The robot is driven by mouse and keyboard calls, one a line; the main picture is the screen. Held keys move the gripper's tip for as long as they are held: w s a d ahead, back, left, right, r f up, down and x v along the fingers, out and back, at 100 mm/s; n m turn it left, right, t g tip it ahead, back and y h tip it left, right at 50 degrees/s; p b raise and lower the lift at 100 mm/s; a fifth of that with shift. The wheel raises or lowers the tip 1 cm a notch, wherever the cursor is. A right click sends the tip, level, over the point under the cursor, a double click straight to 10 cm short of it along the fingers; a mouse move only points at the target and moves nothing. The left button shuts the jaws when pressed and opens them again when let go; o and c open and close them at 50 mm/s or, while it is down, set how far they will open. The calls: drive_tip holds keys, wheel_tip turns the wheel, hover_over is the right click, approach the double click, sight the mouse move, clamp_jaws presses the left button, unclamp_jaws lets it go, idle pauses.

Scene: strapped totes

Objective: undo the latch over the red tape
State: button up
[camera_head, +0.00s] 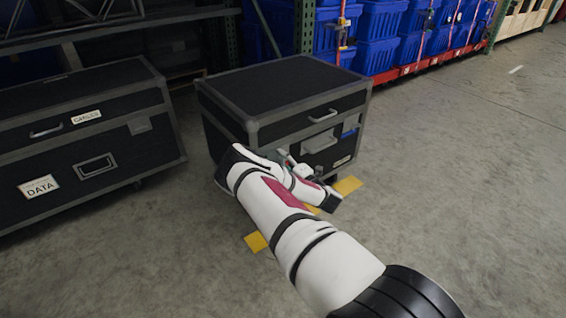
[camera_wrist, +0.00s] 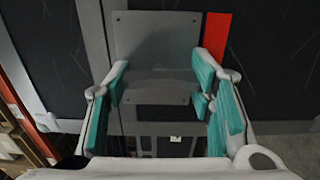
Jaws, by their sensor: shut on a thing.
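In the wrist view a strip of red tape (camera_wrist: 216,36) is on the dark case, partly behind a grey latch plate (camera_wrist: 157,38). My gripper (camera_wrist: 160,72) has its teal pads on the left and right sides of this plate and is shut on it. In the head view my gripper (camera_head: 297,170) is at the front of the black case (camera_head: 285,85), low and left of centre. My arm hides the red tape and most of the held latch there.
Another grey latch (camera_head: 319,142) and blue tape (camera_head: 349,132) are on the case front, right of my gripper. A second black case (camera_head: 75,145) stands at left. The floor at right is clear, with yellow floor marks (camera_head: 348,185) nearby.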

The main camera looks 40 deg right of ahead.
drive_tip(key=o, duration=1.2)
drive_tip(key=shift+s, duration=0.1)
drive_tip(key=shift+s+d, duration=0.2)
drive_tip(key=shift+s, duration=5.7)
